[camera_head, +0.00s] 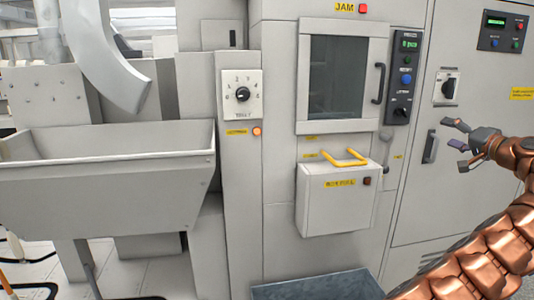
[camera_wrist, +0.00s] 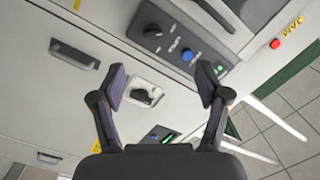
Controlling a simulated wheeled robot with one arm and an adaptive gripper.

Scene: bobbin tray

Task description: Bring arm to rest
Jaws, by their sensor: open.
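My copper-coloured arm reaches in from the right edge of the head view. My gripper (camera_head: 457,144) is at its end, in front of the grey cabinet, with its fingers spread and nothing between them. In the wrist view, my gripper (camera_wrist: 162,87) shows two dark fingers with purplish pads, wide apart and empty. Behind the gap between them is a black rotary switch (camera_wrist: 148,96) on a white plate, apart from the fingers.
A grey machine with a windowed door (camera_head: 337,77), a yellow-handled box (camera_head: 335,202) and a control panel (camera_head: 403,75) stands ahead. A cabinet handle (camera_head: 430,146) is near my gripper. A grey hopper (camera_head: 110,180) is at left. A blue-grey tray (camera_head: 315,286) is at the bottom.

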